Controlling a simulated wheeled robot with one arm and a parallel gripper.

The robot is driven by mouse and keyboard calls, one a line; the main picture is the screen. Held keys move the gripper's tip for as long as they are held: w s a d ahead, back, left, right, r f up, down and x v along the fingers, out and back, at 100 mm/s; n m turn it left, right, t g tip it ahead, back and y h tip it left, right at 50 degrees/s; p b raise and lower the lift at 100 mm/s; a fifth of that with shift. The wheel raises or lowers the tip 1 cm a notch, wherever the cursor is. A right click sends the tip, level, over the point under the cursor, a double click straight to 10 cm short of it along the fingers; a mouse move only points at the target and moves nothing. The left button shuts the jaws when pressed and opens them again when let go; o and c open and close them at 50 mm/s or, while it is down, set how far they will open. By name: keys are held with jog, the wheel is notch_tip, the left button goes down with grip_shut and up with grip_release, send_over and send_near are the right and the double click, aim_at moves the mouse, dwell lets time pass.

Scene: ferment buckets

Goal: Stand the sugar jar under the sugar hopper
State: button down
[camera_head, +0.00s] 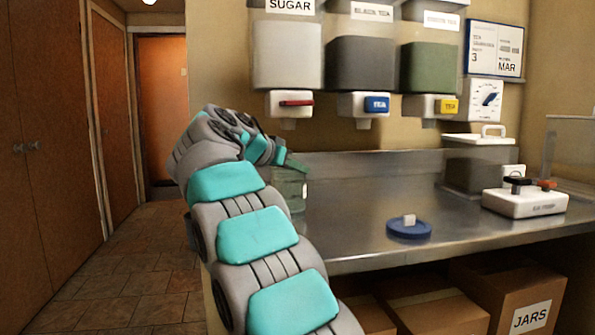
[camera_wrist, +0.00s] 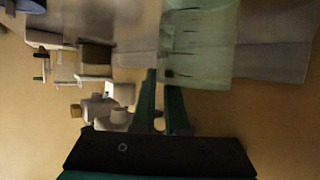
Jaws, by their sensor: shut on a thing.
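The sugar hopper (camera_head: 287,55) hangs on the wall at the top left, labelled SUGAR, with a white spout block and a red lever (camera_head: 296,103) below it. A clear greenish jar (camera_head: 291,188) shows below the spout, at the left end of the counter, partly hidden by my arm. My gripper (camera_head: 290,163) is shut on this jar. In the wrist view the dark green fingers (camera_wrist: 163,82) reach up to the jar (camera_wrist: 205,45), which looks see-through. I cannot tell whether the jar's base touches the counter.
The steel counter (camera_head: 365,190) is mostly clear. A blue lid with a white knob (camera_head: 408,230) lies near its front edge. A white scale-like device (camera_head: 525,202) and a lidded dark bin (camera_head: 475,172) stand at the right. Two more hoppers (camera_head: 361,65) hang right of the sugar one.

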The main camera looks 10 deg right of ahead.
jog(key=shift+f, duration=0.2)
jog(key=c, duration=0.9)
grip_release()
jog(key=shift+c, duration=0.2)
jog(key=v, duration=1.2)
jog(key=shift+w, duration=0.1)
